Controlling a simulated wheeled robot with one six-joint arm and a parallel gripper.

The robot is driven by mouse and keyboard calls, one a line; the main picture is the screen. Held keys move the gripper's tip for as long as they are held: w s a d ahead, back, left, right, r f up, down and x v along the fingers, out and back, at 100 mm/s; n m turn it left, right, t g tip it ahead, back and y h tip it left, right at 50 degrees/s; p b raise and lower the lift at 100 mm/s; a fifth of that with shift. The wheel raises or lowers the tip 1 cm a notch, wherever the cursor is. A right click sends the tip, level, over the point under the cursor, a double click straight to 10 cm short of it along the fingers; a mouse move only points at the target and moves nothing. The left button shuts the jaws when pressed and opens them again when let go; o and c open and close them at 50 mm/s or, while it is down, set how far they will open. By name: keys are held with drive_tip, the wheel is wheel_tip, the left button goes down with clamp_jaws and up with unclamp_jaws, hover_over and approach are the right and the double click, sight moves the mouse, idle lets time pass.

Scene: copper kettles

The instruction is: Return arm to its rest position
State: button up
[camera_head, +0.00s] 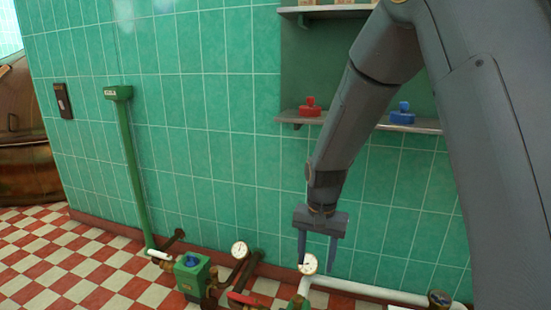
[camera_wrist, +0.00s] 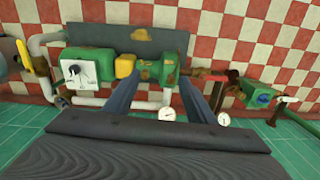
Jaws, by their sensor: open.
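My gripper (camera_head: 317,258) hangs at the end of my arm in the head view, fingers pointing down and apart, with nothing between them. It is in front of the tiled wall, and a white round gauge (camera_head: 307,265) shows beside its left finger. In the wrist view my gripper (camera_wrist: 164,72) also shows two spread fingers and an empty gap. Green machinery with a yellow block (camera_wrist: 125,66) lies beyond the fingers; no contact is visible.
A wall shelf (camera_head: 292,117) holds a red knob-like part (camera_head: 311,107) and a blue one (camera_head: 402,114), close to my arm. Pipes, a green valve box (camera_head: 191,276) and another gauge (camera_head: 240,249) stand along the wall base. Checkered floor (camera_head: 60,262) is clear at left; a copper vessel (camera_head: 24,150) stands beyond.

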drive_tip(key=s+a+r+n, duration=0.1)
drive_tip(key=s+r+n, duration=0.45)
drive_tip(key=s, duration=0.75)
drive_tip(key=s+r+n, duration=0.2)
drive_tip(key=s+r, duration=0.7)
drive_tip(key=s, duration=0.4)
drive_tip(key=d+r+m+p, duration=0.3)
drive_tip(key=d+r+p, duration=0.6)
drive_tip(key=p, duration=1.2)
drive_tip(key=shift+w+d+r, duration=0.3)
drive_tip(key=shift+w+r, duration=0.05)
drive_tip(key=shift+r, duration=0.8)
